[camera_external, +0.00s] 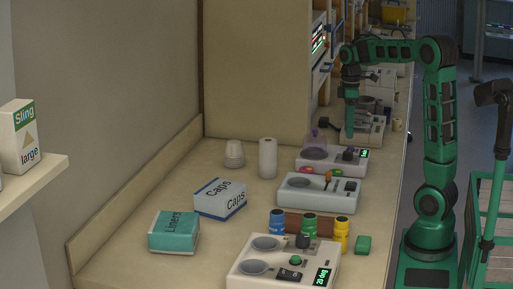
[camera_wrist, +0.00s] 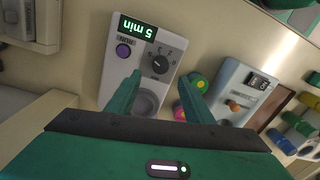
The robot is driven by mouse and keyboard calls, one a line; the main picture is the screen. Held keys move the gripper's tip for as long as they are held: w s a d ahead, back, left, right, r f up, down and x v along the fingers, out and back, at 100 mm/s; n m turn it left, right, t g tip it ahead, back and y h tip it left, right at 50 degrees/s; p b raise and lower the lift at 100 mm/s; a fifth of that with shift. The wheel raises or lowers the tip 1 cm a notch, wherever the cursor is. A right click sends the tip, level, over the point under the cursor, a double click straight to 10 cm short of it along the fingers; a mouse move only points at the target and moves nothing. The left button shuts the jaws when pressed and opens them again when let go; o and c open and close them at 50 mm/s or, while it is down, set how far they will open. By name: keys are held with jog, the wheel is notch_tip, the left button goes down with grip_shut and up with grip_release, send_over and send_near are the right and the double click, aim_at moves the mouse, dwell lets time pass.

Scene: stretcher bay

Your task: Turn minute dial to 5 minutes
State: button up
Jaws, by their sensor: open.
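The white device with the minute dial (camera_wrist: 161,64) is in the wrist view, with its green display (camera_wrist: 139,29) reading "5 min" upside down. The dial is a black knob with marks around it. A purple button (camera_wrist: 123,51) sits beside it. In the outside view the device (camera_external: 331,163) stands on the bench, its dial (camera_external: 348,154) small near the display. My gripper (camera_wrist: 163,76) is open and empty, its fingertips apart on either side below the dial in the picture. In the outside view my gripper (camera_external: 349,134) points down above the device; contact with the dial is not visible.
A pale blue-grey device (camera_external: 318,193) with an orange knob stands nearer the camera. A white device (camera_external: 284,268) reading "20 deg" is at the front, behind it several coloured bottles (camera_external: 309,226). Boxes (camera_external: 220,199) stand at left. Another device (camera_external: 361,132) is beyond.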

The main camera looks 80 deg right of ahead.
jog(key=shift+r, duration=1.35)
jog(key=s+a+f+m, duration=0.3)
jog(key=s+a+f, duration=0.1)
jog(key=s+a, duration=0.1)
jog(key=s+a+f+m, duration=0.2)
jog(key=s+a+f, duration=0.2)
jog(key=s+a, duration=0.2)
jog(key=s+a+f+m, duration=0.3)
jog(key=s+a+f, duration=0.1)
jog(key=s+a, duration=0.1)
jog(key=shift+s+a+f+m, duration=0.3)
jog(key=shift+s+a, duration=0.1)
jog(key=shift+s, duration=0.1)
